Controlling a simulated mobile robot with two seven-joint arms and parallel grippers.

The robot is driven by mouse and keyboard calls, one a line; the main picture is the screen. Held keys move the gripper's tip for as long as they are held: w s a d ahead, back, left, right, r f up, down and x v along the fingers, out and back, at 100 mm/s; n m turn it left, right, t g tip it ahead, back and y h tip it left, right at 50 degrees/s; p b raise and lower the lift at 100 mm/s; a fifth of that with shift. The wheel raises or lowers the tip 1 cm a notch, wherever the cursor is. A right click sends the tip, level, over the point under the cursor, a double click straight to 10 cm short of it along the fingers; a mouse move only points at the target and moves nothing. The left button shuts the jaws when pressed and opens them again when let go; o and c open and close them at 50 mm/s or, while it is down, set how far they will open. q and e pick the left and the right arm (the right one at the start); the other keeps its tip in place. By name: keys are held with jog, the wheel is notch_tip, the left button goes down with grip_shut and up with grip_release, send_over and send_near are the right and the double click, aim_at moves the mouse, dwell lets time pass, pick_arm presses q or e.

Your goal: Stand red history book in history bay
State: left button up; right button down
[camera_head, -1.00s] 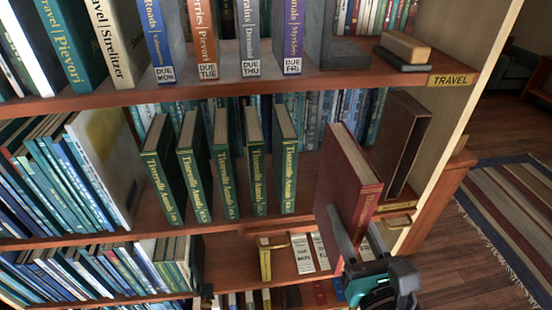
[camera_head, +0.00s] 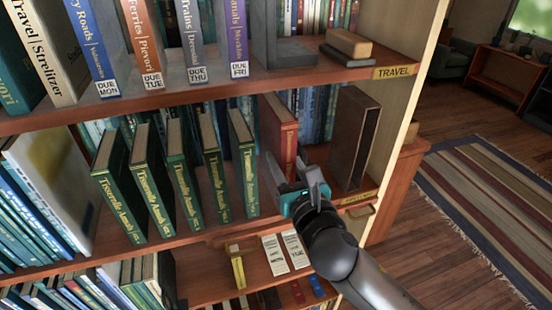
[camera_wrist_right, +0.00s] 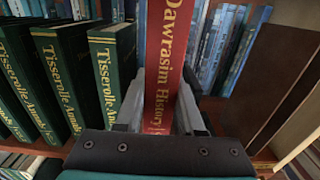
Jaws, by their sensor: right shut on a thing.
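The red history book (camera_head: 279,130) stands upright on the middle shelf, between the green volumes and a brown slipcase. Its spine, lettered "Dawrasim History", faces out in the right wrist view (camera_wrist_right: 166,60). My right gripper (camera_head: 296,180) is shut on the lower part of the book, with one finger on each side of the spine; the fingers also show in the wrist view (camera_wrist_right: 160,108). The book's bottom edge is hidden by the gripper, so I cannot tell whether it touches the shelf. My left gripper is not in view.
Several green Tisserolle Annals volumes (camera_head: 180,165) lean to the left of the red book. The brown slipcase (camera_head: 352,140) stands to its right, near the shelf's side panel (camera_head: 405,100). The upper shelf marked TRAVEL (camera_head: 394,72) overhangs. Blue books line the back.

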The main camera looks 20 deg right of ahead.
jog(key=w, duration=0.4)
jog(key=shift+w+a+r, duration=0.1)
jog(key=shift+r, duration=0.05)
jog(key=shift+f+b, duration=0.5)
jog(key=shift+f, duration=1.25)
jog(key=shift+f, duration=0.2)
jog(key=c, duration=0.5)
grip_release()
jog(key=shift+f, duration=0.1)
jog(key=shift+s+d+b, duration=0.2)
jog(key=shift+s+b, duration=0.3)
jog(key=shift+s, duration=5.55)
